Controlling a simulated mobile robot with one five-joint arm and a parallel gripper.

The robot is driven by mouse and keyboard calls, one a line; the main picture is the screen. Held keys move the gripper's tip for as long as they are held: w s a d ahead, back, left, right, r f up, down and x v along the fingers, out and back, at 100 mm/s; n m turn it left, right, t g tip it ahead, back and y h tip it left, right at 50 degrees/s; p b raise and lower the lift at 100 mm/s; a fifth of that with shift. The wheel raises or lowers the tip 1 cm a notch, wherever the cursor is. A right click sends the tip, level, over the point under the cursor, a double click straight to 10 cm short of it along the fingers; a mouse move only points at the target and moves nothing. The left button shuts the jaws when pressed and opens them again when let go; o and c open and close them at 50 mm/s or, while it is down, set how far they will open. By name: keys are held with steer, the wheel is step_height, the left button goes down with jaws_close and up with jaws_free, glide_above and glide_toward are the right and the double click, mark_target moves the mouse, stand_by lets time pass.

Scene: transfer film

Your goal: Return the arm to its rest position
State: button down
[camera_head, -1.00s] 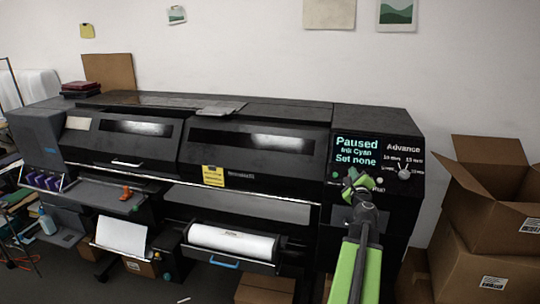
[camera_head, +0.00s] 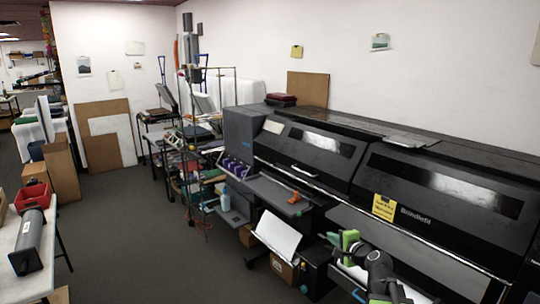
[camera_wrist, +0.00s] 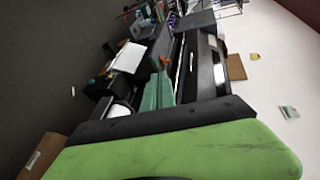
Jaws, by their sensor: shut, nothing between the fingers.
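My gripper (camera_head: 343,244) is at the lower right of the head view, in front of the printer. Its green-tipped fingers are shut with nothing between them. In the wrist view my gripper (camera_wrist: 158,92) shows as a teal wedge pointing away over the green arm link. The big black printer (camera_head: 440,190) runs from the middle to the right edge of the head view. It also shows in the wrist view (camera_wrist: 205,75), tilted. My arm covers part of the printer's lower front and the paper roll there.
A cluttered cart (camera_head: 190,170) stands left of the printer. A white table (camera_head: 35,262) at the far left holds a dark cylinder (camera_head: 32,238) and a red bin (camera_head: 32,197). The grey floor (camera_head: 140,225) between is open. Boards (camera_head: 105,130) lean on the back wall.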

steer(key=s+a+f+n+g+b, duration=0.1)
steer(key=s+a+f+n+g, duration=0.4)
steer(key=a, duration=0.3)
steer(key=s+a+f+n+g, duration=0.3)
steer(key=s+a+f+n, duration=0.2)
steer(key=a+f, duration=0.3)
steer(key=s+d+f+n+g+h, duration=0.2)
steer(key=s+d+g, duration=0.1)
steer(key=s, duration=0.3)
steer(key=s+d+f+n+g+h, duration=0.2)
steer(key=s+d+n, duration=0.1)
steer(key=s+d, duration=0.2)
steer(key=shift+s+f+g, duration=0.3)
steer(key=shift+s+g, duration=0.1)
steer(key=shift+s, duration=0.2)
steer(key=shift+d, duration=0.2)
